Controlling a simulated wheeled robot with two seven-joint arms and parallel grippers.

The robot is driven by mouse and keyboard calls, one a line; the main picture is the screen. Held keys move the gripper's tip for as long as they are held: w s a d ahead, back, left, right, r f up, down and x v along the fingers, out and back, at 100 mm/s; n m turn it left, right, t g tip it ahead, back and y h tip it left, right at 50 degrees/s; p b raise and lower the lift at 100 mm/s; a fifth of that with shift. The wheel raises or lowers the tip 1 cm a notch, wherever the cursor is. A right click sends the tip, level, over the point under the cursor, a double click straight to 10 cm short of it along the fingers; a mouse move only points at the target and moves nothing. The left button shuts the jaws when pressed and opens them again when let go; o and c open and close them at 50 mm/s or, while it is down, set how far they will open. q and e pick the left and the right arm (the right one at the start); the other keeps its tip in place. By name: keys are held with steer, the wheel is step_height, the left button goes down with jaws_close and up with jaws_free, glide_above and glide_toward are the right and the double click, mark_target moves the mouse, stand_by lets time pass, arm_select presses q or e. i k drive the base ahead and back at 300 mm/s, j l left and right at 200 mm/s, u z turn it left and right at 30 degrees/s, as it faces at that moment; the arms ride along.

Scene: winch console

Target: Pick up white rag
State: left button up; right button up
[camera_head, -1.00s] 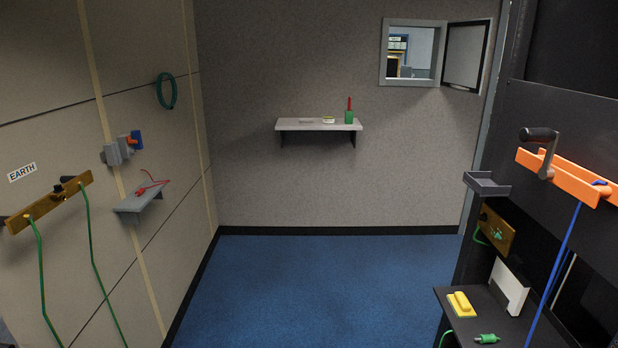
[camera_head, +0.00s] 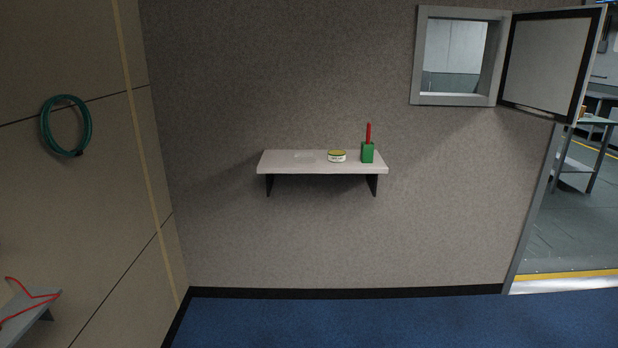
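A wall shelf (camera_head: 282,167) hangs on the grey far wall, near the middle of the view. A faint, flat, pale patch (camera_head: 305,157) lies on its left half; it may be the white rag, but it is too small and close in colour to tell. A small round tin (camera_head: 337,156) with a yellowish lid sits to the right of it. A green block (camera_head: 367,153) with a red upright handle stands at the shelf's right end. Neither of my grippers is in view.
The blue floor (camera_head: 400,320) before the shelf is clear. A green hose coil (camera_head: 66,126) hangs on the left wall, with a grey ledge and red cable at lower left.

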mark_target(299, 157)
steer(key=i+l, duration=0.15)
steer(key=i, duration=0.75)
steer(key=i+l+z, duration=0.1)
steer(key=i, duration=0.8)
steer(key=l, duration=0.1)
